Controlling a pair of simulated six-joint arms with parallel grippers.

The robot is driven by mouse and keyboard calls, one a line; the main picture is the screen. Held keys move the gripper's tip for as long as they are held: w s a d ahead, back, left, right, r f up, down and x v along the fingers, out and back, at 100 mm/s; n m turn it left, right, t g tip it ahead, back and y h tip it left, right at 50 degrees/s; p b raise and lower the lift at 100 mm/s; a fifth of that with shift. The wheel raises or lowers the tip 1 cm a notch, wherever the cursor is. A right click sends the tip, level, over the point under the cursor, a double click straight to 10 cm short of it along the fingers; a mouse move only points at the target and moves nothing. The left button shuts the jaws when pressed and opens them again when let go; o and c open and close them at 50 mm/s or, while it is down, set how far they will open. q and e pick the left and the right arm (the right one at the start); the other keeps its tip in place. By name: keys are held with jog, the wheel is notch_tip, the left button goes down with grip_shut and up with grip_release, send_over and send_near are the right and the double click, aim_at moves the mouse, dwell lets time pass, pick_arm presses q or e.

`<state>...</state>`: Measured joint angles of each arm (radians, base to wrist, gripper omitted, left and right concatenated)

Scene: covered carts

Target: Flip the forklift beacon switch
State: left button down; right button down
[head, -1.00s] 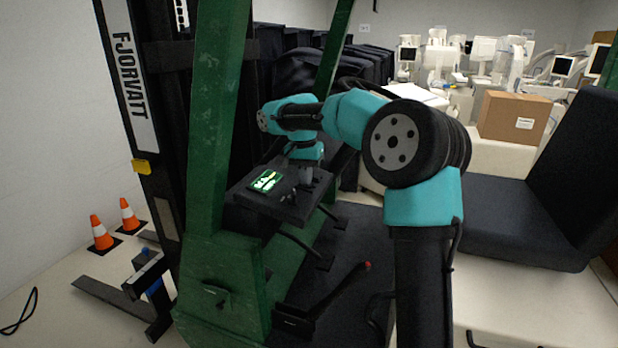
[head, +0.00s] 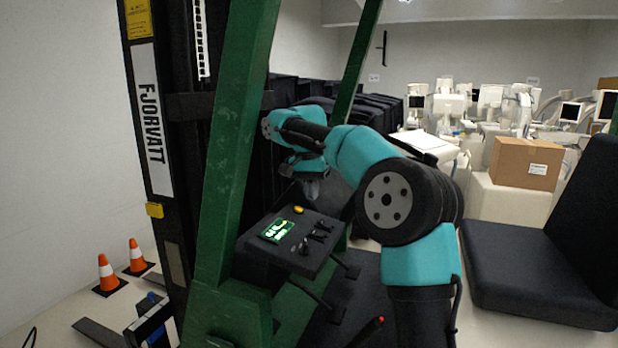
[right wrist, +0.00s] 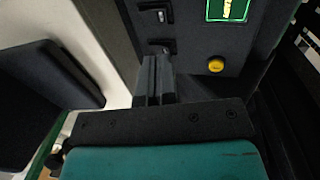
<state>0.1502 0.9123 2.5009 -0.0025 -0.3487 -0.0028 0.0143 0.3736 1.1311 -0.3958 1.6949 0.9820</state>
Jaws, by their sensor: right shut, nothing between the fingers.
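The forklift's dark control panel (head: 262,248) shows in the head view below my right gripper (head: 311,192). It carries a green-lit display (head: 276,231), a yellow knob (head: 299,210) at its far edge and several small black switches (head: 318,237) on its right side. None is clearly marked as the beacon switch. My right gripper is shut and empty, above the panel's far side and apart from it. In the right wrist view the shut fingers (right wrist: 153,80) point at the panel beside black switches (right wrist: 158,46); the yellow knob (right wrist: 216,65) is to their right. My left gripper is out of view.
A green forklift post (head: 235,140) stands left of the panel. A black seat (head: 530,275) is at right, with a cardboard box (head: 524,163) behind it. A red-tipped lever (head: 378,321) is below the panel. Orange cones (head: 107,270) stand on the floor at left.

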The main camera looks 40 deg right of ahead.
aim_at(320, 234)
jog(key=r, duration=0.4)
jog(key=shift+w+a, duration=0.15)
jog(key=shift+w, duration=0.1)
jog(key=shift+s+d+g, duration=0.2)
jog(key=shift+s+g, duration=0.2)
jog(key=f, duration=0.4)
jog(key=s+f, duration=0.1)
jog(key=f, duration=0.4)
jog(key=s+d+f, duration=0.1)
jog(key=f, duration=0.3)
jog(key=shift+d+f, duration=0.1)
jog(key=shift+f, duration=0.25)
jog(key=shift+w, duration=0.1)
